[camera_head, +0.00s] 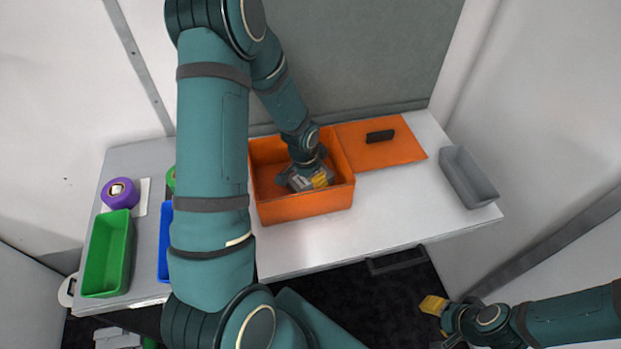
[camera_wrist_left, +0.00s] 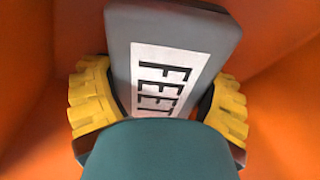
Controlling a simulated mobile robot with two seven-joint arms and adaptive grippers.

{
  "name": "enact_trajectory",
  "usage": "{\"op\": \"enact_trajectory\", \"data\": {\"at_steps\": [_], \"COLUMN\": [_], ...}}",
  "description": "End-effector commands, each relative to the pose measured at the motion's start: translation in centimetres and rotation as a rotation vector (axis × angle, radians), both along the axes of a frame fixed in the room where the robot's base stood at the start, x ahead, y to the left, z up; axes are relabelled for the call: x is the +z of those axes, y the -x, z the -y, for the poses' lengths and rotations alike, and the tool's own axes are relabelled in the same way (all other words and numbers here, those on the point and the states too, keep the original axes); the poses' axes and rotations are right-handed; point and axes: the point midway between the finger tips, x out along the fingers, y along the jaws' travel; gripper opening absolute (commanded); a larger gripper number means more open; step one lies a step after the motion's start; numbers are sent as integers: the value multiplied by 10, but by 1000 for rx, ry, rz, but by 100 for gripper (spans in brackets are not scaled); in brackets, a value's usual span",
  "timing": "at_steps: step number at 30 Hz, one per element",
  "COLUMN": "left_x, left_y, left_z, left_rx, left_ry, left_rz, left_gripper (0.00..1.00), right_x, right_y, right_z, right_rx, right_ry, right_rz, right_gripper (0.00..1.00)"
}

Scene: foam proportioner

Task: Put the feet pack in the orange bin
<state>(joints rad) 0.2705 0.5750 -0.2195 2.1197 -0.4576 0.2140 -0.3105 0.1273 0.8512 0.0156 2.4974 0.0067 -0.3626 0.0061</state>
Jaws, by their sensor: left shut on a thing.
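The feet pack is a grey block with a white label reading FEET; it shows in the left wrist view (camera_wrist_left: 180,45) between the yellow fingers of my left gripper (camera_wrist_left: 158,105). In the head view my left gripper (camera_head: 313,180) reaches down inside the orange bin (camera_head: 305,206), shut on the feet pack (camera_head: 298,180). Orange walls surround the pack in the wrist view. I cannot tell whether the pack touches the bin floor. My right gripper (camera_head: 433,306) is at the lower right, away from the table; its jaw state is unclear.
An orange lid (camera_head: 380,152) with a black handle lies right of the bin. A grey tray (camera_head: 468,178) sits at the table's right end. A green bin (camera_head: 107,255), a blue bin (camera_head: 164,240) and a purple roll (camera_head: 120,193) are at left. The white table front (camera_head: 370,228) is clear.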

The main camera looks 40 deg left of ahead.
Motion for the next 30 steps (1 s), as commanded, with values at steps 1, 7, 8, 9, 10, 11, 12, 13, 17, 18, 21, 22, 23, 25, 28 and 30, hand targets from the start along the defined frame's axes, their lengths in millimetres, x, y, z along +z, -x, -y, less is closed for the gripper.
{"op": "enact_trajectory", "data": {"at_steps": [1,7,8,9,10,11,12,13,17,18,21,22,23,25,28,30], "left_x": [0,-2,-2,-2,-2,-2,-2,-2,1,3,16,21,26,41,63,76], "left_y": [0,0,0,0,0,0,0,0,0,0,2,2,3,5,8,10], "left_z": [0,0,0,0,0,0,0,0,0,0,-1,-1,-1,-2,-3,-3], "left_rx": [0,0,0,0,0,0,0,0,0,0,1,1,1,1,1,0], "left_ry": [0,0,0,0,0,0,0,0,0,0,-1,0,-1,-1,-1,-1], "left_rz": [0,-1,-1,-1,-1,-1,-1,-1,-1,0,1,2,3,3,4,3], "left_gripper": [34,100,100,100,100,100,100,100,100,100,100,100,100,100,100,100], "right_x": [0,-2,-2,-2,-2,-2,-2,-2,0,2,3,4,5,8,12,14], "right_y": [0,1,1,1,1,1,1,1,0,0,-1,-1,-2,-2,-4,-4], "right_z": [0,0,0,0,0,0,0,0,0,0,0,0,0,0,1,1], "right_rx": [0,1,1,1,0,0,0,0,0,0,-2,-2,-2,-4,-6,-8], "right_ry": [0,0,0,0,0,0,0,0,0,0,0,0,0,1,2,2], "right_rz": [0,-2,-2,-2,-1,-1,-1,-1,0,1,2,2,3,5,8,10], "right_gripper": [47,47,47,47,47,47,47,47,47,47,47,47,47,47,47,47]}}
